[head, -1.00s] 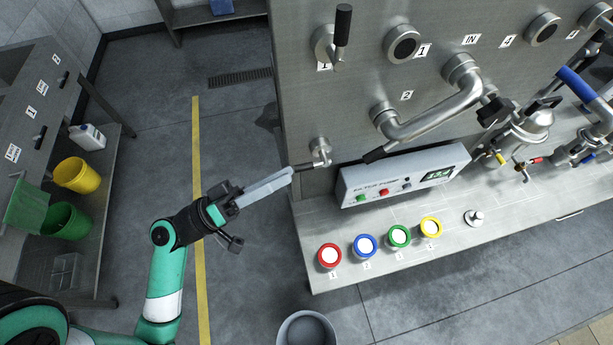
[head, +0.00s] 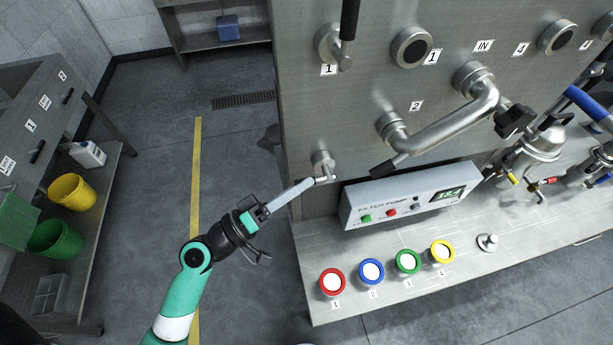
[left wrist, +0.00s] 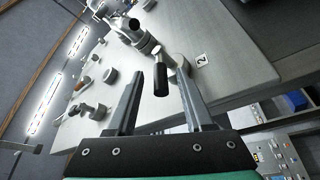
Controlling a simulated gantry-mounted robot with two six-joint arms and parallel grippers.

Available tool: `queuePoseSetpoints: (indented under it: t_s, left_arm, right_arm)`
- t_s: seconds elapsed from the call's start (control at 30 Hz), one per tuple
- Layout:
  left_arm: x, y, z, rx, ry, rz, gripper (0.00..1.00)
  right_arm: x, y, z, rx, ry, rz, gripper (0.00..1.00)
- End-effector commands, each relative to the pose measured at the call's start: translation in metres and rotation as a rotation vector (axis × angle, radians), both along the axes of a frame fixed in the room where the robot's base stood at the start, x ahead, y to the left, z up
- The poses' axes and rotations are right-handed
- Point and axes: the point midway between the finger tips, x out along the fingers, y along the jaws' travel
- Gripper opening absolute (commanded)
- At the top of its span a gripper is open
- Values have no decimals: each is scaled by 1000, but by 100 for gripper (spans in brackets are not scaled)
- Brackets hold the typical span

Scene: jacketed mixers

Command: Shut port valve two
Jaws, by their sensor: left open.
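Port valve two (head: 322,162) is a small steel valve low on the left of the steel panel. In the left wrist view its round metal body (left wrist: 178,66) sits beside a label reading 2, and its black handle (left wrist: 161,80) points toward the camera. My left gripper (head: 312,184) is at this valve, its fingers hiding the handle in the head view. In the left wrist view the open fingers (left wrist: 158,88) stand on either side of the handle, with gaps visible; contact is not visible. My right gripper is not in view.
Another valve (head: 330,45) with an upright black handle sits above, labelled 1. A bent steel pipe (head: 440,125) and the filter pump box (head: 413,194) are close on the right. Open floor lies left of the panel.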

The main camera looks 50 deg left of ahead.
Motion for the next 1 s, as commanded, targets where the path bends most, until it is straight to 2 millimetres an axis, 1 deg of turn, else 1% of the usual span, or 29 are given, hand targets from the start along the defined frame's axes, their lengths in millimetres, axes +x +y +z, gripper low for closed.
queuePoseSetpoints:
  t_s: [0.03, 0.13, 0.43, 0.57, 0.6, 0.67, 0.7, 0.73, 1.0]
  left_arm:
    - [7, -1, 4, 0, -1, -3, 52]
    - [16, -2, 5, 0, -1, -1, 52]
    - [19, -2, 3, 0, 1, 1, 52]
    - [19, -2, 3, 0, 1, 1, 29]
    - [19, -2, 3, 0, 1, 1, 22]
    - [19, -2, 3, 0, 1, 1, 11]
    - [19, -2, 3, 0, 1, 1, 4]
    - [19, -2, 3, 0, 1, 1, 0]
    - [19, -2, 3, 0, 1, 1, 0]
  right_arm:
    - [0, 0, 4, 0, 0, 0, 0]
    - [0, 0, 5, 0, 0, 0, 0]
    - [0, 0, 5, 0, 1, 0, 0]
    - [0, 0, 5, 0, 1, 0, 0]
    - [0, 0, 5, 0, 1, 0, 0]
    - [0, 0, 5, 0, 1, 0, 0]
    - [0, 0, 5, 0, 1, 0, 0]
    - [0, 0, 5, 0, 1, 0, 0]
    - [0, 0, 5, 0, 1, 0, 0]
